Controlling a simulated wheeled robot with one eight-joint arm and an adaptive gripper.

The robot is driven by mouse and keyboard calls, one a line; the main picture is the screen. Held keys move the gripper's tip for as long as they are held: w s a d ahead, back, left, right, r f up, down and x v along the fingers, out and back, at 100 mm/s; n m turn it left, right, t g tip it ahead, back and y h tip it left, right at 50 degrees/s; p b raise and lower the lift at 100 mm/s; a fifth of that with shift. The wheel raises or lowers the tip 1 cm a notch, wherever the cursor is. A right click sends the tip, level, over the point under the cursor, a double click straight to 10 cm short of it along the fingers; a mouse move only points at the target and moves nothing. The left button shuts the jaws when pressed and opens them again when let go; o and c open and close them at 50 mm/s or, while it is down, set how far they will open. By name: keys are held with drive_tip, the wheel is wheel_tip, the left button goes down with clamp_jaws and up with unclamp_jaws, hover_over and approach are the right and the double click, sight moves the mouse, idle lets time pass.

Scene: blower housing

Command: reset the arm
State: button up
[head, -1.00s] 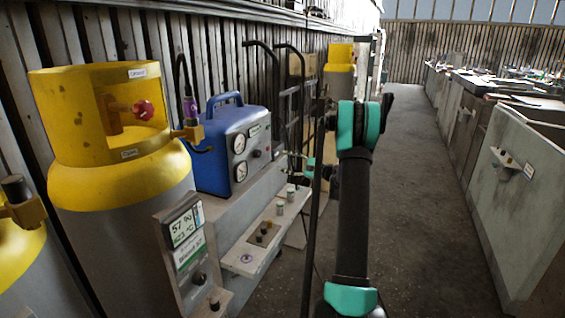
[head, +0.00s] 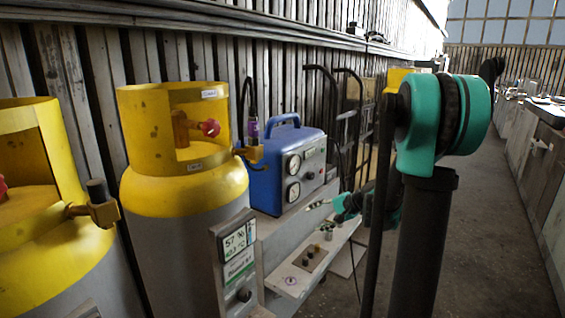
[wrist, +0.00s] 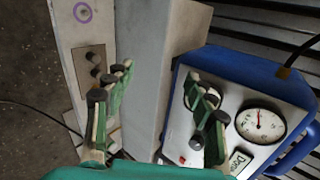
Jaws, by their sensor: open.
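My arm rises at the right of the head view, with a black link and a large teal joint near the top. My gripper (head: 318,204) shows small in the head view, in front of the blue machine's right side and above the pale ledge. In the wrist view my gripper (wrist: 158,105) has its two green fingers with dark pads spread wide apart. Nothing is between them. The right finger overlaps the front panel of the blue machine (wrist: 222,62); I cannot tell whether it touches.
The blue machine (head: 265,190) with gauges stands by the wall. A yellow-topped cylinder (head: 185,225) and another (head: 40,240) stand at the left. The pale ledge (head: 300,285) with knobs lies below my gripper. A hand truck (head: 345,120) stands behind. The aisle floor (head: 490,230) is clear.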

drive_tip(key=s+d+f+n+h, duration=0.2)
drive_tip(key=s+f+h, duration=0.1)
drive_tip(key=s, duration=0.6)
drive_tip(key=s+d+f+n+g+h, duration=0.1)
drive_tip(key=s+d+f+n+h, duration=0.1)
drive_tip(key=s, duration=0.7)
drive_tip(key=s+d+f+n+h, duration=0.2)
drive_tip(key=s+f+n+h, duration=0.1)
drive_tip(key=s, duration=0.7)
drive_tip(key=shift+f+n+g+h, duration=0.3)
drive_tip(key=shift+f+n+g, duration=0.1)
drive_tip(key=shift+n, duration=0.3)
drive_tip(key=shift+d, duration=0.1)
